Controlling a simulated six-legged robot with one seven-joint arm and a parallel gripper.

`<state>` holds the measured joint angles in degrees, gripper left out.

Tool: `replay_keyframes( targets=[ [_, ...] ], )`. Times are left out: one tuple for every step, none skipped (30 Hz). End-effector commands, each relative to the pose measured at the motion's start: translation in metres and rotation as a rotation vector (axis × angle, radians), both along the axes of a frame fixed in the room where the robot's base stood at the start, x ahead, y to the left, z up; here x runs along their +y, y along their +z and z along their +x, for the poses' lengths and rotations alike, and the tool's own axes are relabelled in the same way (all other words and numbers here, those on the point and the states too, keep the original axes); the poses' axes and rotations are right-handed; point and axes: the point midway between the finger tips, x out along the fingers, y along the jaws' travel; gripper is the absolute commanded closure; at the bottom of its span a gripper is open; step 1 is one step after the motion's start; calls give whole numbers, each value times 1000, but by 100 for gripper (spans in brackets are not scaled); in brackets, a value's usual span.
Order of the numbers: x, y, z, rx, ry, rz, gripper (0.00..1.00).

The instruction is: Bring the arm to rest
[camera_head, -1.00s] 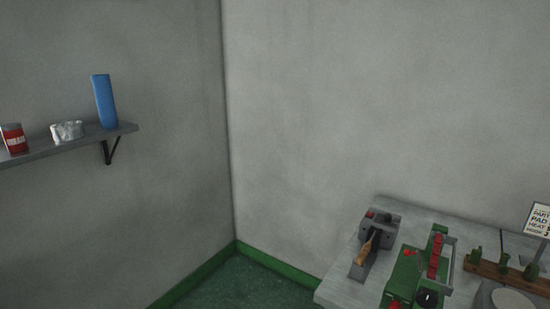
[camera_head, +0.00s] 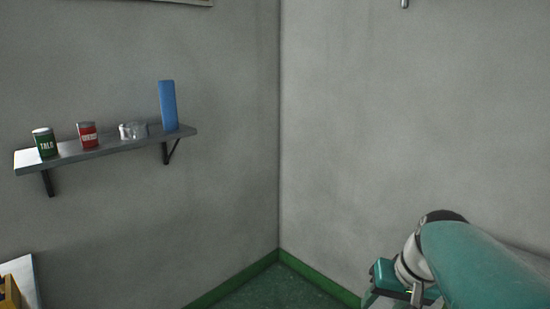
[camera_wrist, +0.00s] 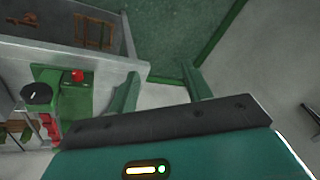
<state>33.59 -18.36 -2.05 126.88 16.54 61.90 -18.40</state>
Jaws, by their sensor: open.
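My gripper (camera_wrist: 161,72) shows in the wrist view with its two green fingers apart and nothing between them. Beyond the fingertips lie the green floor and a pale surface. In the head view my arm comes in at the lower right, with a large teal link and a grey and white joint.
In the wrist view a bench with a green machine (camera_wrist: 62,92) lies left of my gripper, close by.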

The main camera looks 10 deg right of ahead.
Motion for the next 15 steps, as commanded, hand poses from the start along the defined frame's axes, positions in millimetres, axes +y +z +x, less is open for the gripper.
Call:
replay_keyframes(
  targets=[
    [24,3,-1,-12,49,-34,51],
    [36,4,-2,-18,71,-54,51],
    [52,4,-5,-29,102,-80,51],
    [63,5,-7,-38,125,-99,51],
    [74,5,-9,-48,146,-118,51],
    [87,6,-13,-66,176,-141,51],
    [98,6,-16,-79,199,-159,51],
    [107,6,-19,-93,221,-176,51],
    [119,6,-24,-113,248,-196,51],
    [127,5,-27,-127,269,-210,51],
    [134,5,-30,-142,285,-221,51],
    [142,5,-34,-159,307,-235,51],
    [147,4,-36,-171,320,-243,51],
    [151,4,-39,-182,332,-251,51],
    [155,4,-41,-193,342,-257,51]
  ],
)
